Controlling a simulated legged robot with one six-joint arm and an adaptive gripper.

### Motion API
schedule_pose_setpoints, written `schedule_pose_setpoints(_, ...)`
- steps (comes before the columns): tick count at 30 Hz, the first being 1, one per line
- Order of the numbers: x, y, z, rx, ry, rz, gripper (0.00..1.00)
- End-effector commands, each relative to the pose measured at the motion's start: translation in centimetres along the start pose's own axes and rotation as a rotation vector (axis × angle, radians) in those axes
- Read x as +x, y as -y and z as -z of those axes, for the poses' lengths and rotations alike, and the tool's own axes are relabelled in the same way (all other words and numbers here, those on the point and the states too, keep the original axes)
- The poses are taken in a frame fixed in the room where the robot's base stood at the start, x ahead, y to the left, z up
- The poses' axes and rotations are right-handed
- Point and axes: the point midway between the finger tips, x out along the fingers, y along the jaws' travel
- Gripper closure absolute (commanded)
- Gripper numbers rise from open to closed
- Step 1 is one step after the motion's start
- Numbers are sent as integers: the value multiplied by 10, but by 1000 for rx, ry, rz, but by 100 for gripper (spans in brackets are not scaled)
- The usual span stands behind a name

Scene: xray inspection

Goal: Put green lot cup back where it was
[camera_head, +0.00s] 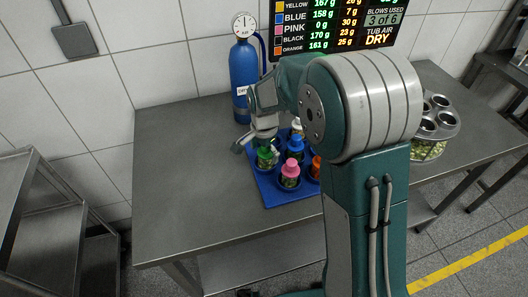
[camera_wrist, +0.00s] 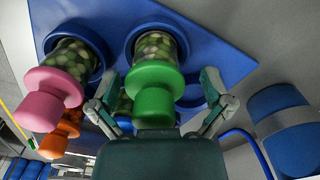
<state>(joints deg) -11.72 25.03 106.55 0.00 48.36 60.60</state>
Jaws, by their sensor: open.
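The green lot cup (camera_head: 266,157) has a green cap and a clear body with greenish round contents. It stands at the left corner of the blue tray (camera_head: 277,199). In the wrist view the green cup (camera_wrist: 153,88) is in the centre, its base inside a round blue ring of the tray (camera_wrist: 195,28). My gripper (camera_wrist: 160,78) is open, with one finger on each side of the green cup and visible gaps between fingers and cap. In the head view my gripper (camera_head: 257,146) is just above and beside the cup, partly covering it.
The pink cup (camera_head: 291,170), blue cup (camera_head: 295,145) and orange cup (camera_head: 316,166) stand close by on the tray. A blue gas cylinder (camera_head: 243,72) stands behind. A steel-topped holder (camera_head: 440,118) is at right. The steel table (camera_head: 185,190) is clear at left.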

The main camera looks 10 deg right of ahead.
Motion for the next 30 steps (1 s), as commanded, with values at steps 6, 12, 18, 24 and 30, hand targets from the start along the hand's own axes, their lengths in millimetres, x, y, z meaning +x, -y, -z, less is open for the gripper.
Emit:
schedule_pose_setpoints(6,-13,0,1,1,-1,3,0)
schedule_pose_setpoints(12,-52,1,0,1,-3,4,0)
schedule_pose_setpoints(18,-92,1,0,1,-3,4,0)
schedule_pose_setpoints(24,-116,0,0,1,-1,1,0)
schedule_pose_setpoints(30,-121,0,0,1,0,-1,0)
